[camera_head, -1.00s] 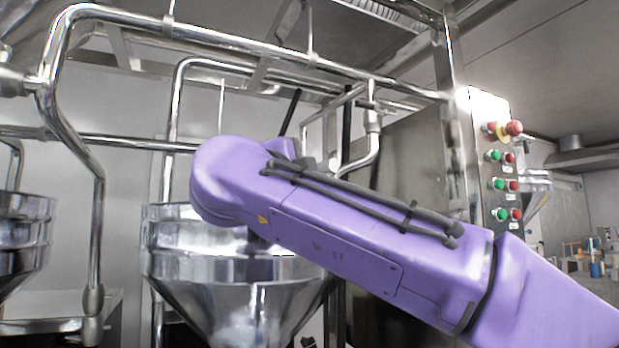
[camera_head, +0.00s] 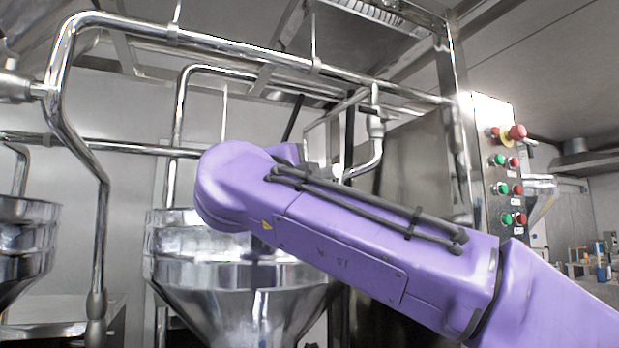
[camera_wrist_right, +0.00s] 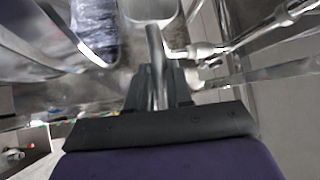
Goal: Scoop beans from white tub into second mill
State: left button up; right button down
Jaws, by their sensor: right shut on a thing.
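In the right wrist view my right gripper (camera_wrist_right: 158,90) is shut on the handle of a metal scoop (camera_wrist_right: 152,8). The scoop's bowl is cut off by the top edge, and I cannot tell whether beans are in it. In the head view my purple right arm reaches in from the right, in front of a steel mill hopper (camera_head: 240,272), and hides part of its rim. The right gripper and scoop are hidden there. Another steel mill hopper (camera_head: 25,240) stands at the left edge. The white tub is not recognisable in either view. My left gripper is not in view.
Steel pipes (camera_head: 100,190) frame the hoppers at the left and above. A control panel (camera_head: 492,165) with green and red buttons stands at the right, behind my arm. In the right wrist view metal pipes (camera_wrist_right: 255,35) run close to the scoop's right.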

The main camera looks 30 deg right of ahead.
jog(key=m+g+y+p, duration=0.2)
jog(key=y+p, duration=0.2)
jog(key=m+g+y+p, duration=0.2)
jog(key=y+p, duration=0.3)
jog(key=r+m+g+y+p, duration=0.1)
jog(key=m+g+y+p, duration=0.1)
jog(key=y+p, duration=0.2)
jog(key=shift+y+p, duration=0.3)
jog(key=shift+p, duration=0.1)
